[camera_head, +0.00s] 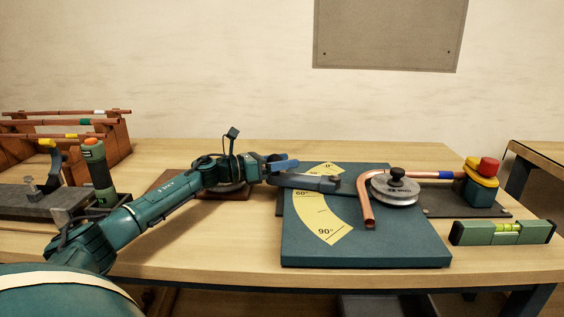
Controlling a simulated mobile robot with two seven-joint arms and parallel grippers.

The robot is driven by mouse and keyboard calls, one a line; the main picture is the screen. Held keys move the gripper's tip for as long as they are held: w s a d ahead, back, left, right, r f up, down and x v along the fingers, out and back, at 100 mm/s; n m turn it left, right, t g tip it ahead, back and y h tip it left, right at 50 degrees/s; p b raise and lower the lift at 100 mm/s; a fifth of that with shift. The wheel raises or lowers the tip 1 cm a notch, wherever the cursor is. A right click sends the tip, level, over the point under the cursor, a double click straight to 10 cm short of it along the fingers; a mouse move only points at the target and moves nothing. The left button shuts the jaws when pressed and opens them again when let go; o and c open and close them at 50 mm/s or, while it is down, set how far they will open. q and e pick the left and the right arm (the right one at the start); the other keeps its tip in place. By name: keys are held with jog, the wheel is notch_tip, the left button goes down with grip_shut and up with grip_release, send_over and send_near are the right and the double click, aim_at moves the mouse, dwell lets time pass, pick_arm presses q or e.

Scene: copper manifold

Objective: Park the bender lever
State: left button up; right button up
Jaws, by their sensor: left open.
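The bender stands on the table as a teal base plate (365,250) with a yellow angle scale (312,207) marked 0°, 60° and 90°. A grey wheel with a black knob (396,177) sits on it, and a bent copper pipe (367,202) curves round the wheel. My left gripper (300,176) is open at the plate's left side, over the upper scale. A blue grip (284,165), seemingly the bender lever's, shows by the jaws. The rest of the lever is hard to separate from the gripper. My right gripper is out of view.
A red and yellow clamp (483,178) stands at the pipe's right end. A green level (502,232) lies at front right. A vise (45,190), a green tool with an orange top (97,170) and a pipe rack (100,140) are at left.

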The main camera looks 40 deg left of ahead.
pick_arm(q)
jog(key=v, duration=0.3)
jog(key=b+v, duration=0.1)
jog(key=v, duration=0.2)
jog(key=shift+f, duration=0.2)
jog(key=shift+s+a+r+b, duration=0.2)
jog(key=shift+s+a+b, duration=0.2)
jog(key=shift+s, duration=0.25)
jog(key=shift+c, duration=0.3)
